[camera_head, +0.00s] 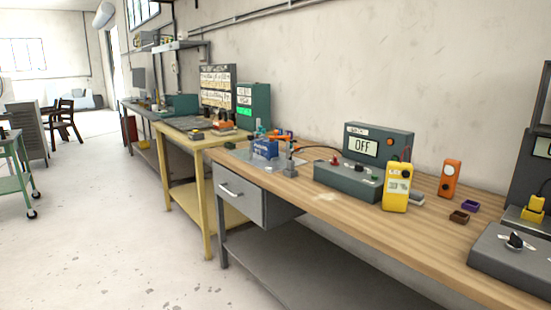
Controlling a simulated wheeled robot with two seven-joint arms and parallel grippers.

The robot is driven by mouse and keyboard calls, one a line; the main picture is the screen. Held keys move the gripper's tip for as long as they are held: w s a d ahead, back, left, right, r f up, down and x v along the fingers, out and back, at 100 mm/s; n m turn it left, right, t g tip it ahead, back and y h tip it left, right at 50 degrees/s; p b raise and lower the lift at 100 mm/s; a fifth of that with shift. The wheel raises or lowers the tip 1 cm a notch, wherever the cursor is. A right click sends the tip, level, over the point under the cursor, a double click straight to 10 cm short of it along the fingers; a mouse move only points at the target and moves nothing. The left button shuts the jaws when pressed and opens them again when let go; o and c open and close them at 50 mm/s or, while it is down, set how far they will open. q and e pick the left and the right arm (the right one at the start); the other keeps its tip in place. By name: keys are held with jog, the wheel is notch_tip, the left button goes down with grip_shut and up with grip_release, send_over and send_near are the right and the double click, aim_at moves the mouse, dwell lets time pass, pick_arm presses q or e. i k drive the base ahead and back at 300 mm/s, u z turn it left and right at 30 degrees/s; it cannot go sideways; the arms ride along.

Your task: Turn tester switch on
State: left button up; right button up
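A dark green tester (345,181) stands on the wooden workbench (330,208), against the wall side. Its upright panel has a display (362,146) that reads OFF, with an orange round light or button to its right. Its low front box carries a red part at the left and a dark knob or switch at the right; these are too small to make out exactly. The yellow handheld meter stands in front of its right end. Neither of my grippers shows in the head view.
A yellow meter (396,198) and an orange device (449,179) stand right of the tester. A grey box with a black knob (514,241) sits at the bench's right end. The bench front is mostly clear.

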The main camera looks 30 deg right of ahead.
aim_at(335, 162)
jog(key=u, duration=0.4)
jog(key=i, duration=2.95)
jog(key=z, duration=2)
jog(key=i, duration=0.75)
jog(key=z, duration=0.65)
